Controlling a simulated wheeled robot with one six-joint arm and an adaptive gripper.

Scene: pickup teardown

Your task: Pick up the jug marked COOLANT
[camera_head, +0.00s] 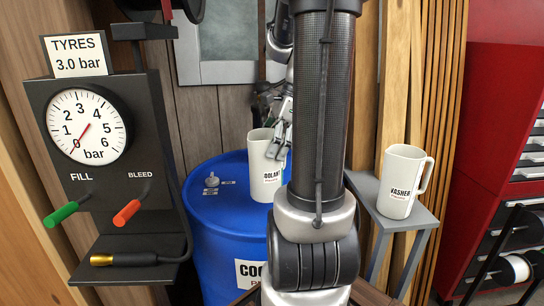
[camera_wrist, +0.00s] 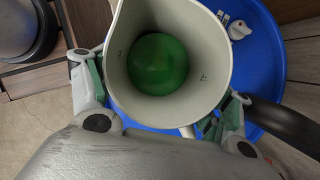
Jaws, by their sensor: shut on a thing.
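The jug marked COOLANT (camera_head: 262,175) is off-white and upright at the top of a blue drum (camera_head: 225,245). Its label is partly cut off by my arm. In the wrist view I look down into the jug (camera_wrist: 115,85), with green liquid (camera_wrist: 157,64) at its bottom. My gripper (camera_head: 281,135) is at the jug's upper right side in the head view. In the wrist view its fingers (camera_wrist: 165,100) lie on both sides of the jug and are shut on it. I cannot tell whether the jug's base touches the drum top.
A second off-white jug, marked WASHER (camera_head: 398,185), stands on a small grey stand (camera_head: 422,216) at right. A tyre gauge post (camera_head: 100,140) with green and red handles is at left. A red tool cabinet (camera_head: 490,130) stands at far right. A small grey cap (camera_head: 211,181) sits on the drum.

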